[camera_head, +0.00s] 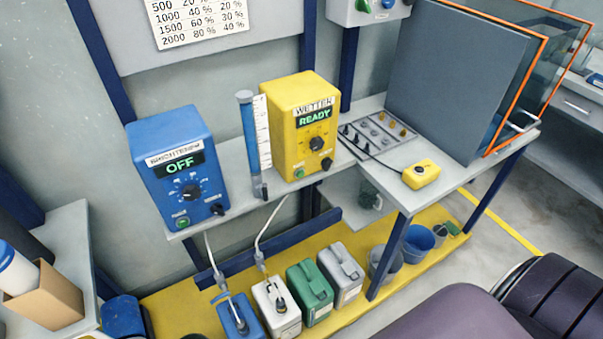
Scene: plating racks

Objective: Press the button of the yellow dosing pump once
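The yellow dosing pump (283,121) stands on the grey shelf, labelled WETTER, with its display (314,117) reading READY. On its front are a black knob (317,143), a small green round button (299,173) and a black fitting (326,163). The cable's far end is hard to make out. Neither of my grippers is in view.
A blue pump (178,166) labelled BRIGHTENER reads OFF at the left. A clear tube with blue liquid (250,140) stands between the pumps. Several canisters, including a green one (309,292), stand below on the yellow floor strip (180,312). A grey panel (455,75) rises behind the bench.

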